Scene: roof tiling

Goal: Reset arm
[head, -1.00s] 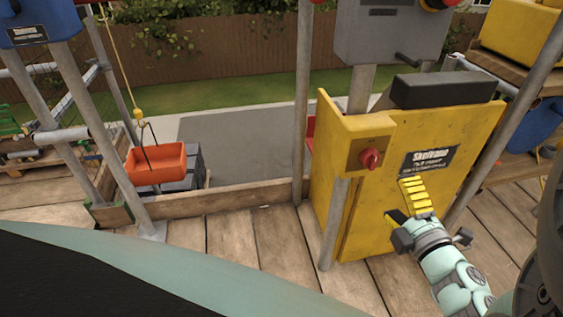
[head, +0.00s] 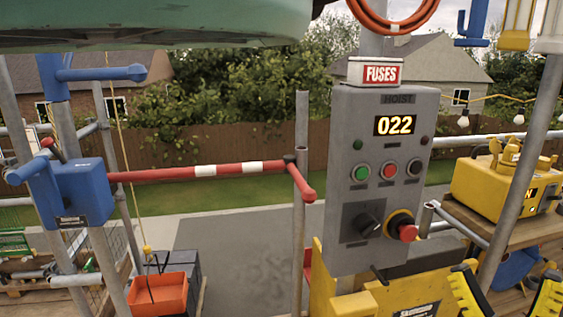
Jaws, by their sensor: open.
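My gripper (head: 505,297) shows at the bottom right of the head view. Its two dark fingers with yellow ridged pads stand apart, open, with nothing visible between them. It is in front of the right part of the yellow cabinet (head: 335,300) and below the yellow machine. The rest of my arm is out of the picture below.
A grey hoist control box (head: 352,240) reads 022, under a FUSES sign (head: 381,73). A red and white barrier bar (head: 215,171) runs left from a post to a blue box (head: 82,193). An orange bucket (head: 158,295) hangs on a rope. A yellow machine (head: 500,185) sits right.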

